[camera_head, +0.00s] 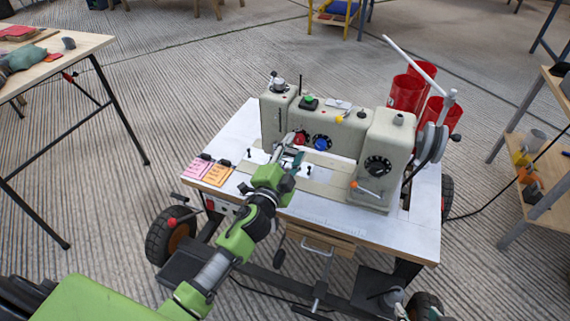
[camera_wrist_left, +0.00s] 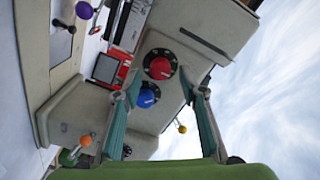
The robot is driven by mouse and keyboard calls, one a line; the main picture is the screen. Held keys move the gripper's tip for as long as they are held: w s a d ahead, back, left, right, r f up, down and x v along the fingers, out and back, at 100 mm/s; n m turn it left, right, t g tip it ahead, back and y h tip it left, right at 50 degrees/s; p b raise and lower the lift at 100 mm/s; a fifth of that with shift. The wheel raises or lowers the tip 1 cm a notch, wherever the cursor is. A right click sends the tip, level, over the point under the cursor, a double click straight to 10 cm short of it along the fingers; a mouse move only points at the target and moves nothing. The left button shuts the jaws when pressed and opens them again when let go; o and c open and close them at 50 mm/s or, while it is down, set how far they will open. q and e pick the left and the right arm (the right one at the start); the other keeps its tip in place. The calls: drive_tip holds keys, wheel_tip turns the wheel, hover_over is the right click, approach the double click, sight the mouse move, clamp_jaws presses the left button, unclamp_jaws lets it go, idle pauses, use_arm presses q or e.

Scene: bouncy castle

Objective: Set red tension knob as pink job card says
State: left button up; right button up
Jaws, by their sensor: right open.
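The red tension knob (camera_head: 301,138) is on the front of the cream sewing machine (camera_head: 345,130), beside a blue knob (camera_head: 321,143). In the left wrist view the red knob (camera_wrist_left: 158,67) has a dark dial around it, and the blue knob (camera_wrist_left: 147,96) is nearer the fingers. My left gripper (camera_head: 293,158) is in front of the red knob; its teal-padded fingers (camera_wrist_left: 163,100) are apart, with nothing between them that I can see held. The pink job card (camera_head: 197,167) lies at the left of the white tabletop; its writing is too small to read.
An orange card (camera_head: 218,174) lies beside the pink one. Red cups (camera_head: 405,92) stand behind the machine, near a white rod. An orange-tipped lever (camera_head: 364,187) is at the machine's right front. A wooden table (camera_head: 80,48) is at left, shelves (camera_head: 540,180) at right.

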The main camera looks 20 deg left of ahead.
use_arm(q)
drive_tip(key=s, duration=1)
drive_tip(key=shift+a, duration=0.15)
